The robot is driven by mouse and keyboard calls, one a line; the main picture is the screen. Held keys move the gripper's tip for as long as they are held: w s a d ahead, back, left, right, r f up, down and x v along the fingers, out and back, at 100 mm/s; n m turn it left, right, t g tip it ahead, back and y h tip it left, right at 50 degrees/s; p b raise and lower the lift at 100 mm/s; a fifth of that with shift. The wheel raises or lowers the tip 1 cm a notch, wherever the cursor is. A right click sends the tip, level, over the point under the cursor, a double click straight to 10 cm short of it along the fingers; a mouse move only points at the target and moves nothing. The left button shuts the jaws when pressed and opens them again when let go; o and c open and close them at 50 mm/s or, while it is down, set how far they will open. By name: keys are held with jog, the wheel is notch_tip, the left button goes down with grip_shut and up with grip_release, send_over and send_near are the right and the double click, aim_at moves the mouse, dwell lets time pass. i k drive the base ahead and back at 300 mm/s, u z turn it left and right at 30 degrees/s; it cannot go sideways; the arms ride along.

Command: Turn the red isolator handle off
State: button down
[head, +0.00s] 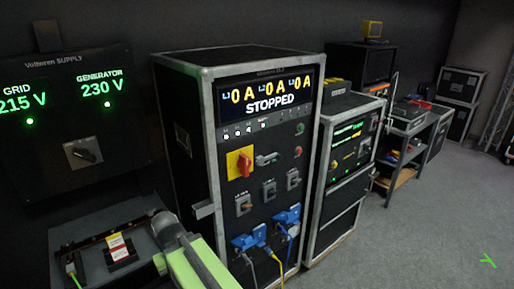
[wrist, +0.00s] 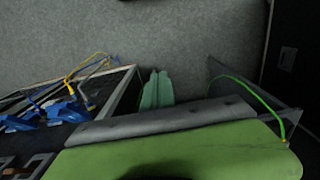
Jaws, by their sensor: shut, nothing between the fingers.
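The red isolator handle (head: 244,163) sits on a yellow square plate on the front of the tall black cabinet, left of a grey lever handle (head: 267,159). It looks roughly upright, slightly tilted. The display (head: 265,95) above reads 0 A three times and STOPPED. In the wrist view my gripper (wrist: 157,88) shows as two pale green fingers close together, shut and empty, over the grey floor. My green arm shows at the bottom of the head view, below and left of the handle and apart from it. The red handle is not visible in the wrist view.
Blue plugs (head: 247,242) with cables stick out low on the cabinet; some also show at left in the wrist view (wrist: 65,112). A supply panel (head: 85,110) reads grid 215 V and generator 230 V. More equipment stands right; the floor (head: 430,215) there is clear.

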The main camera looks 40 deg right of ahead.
aim_at(243, 164)
jog(key=z, duration=0.8)
jog(key=k, duration=1.05)
jog(key=u, duration=0.9)
jog(key=i, duration=1)
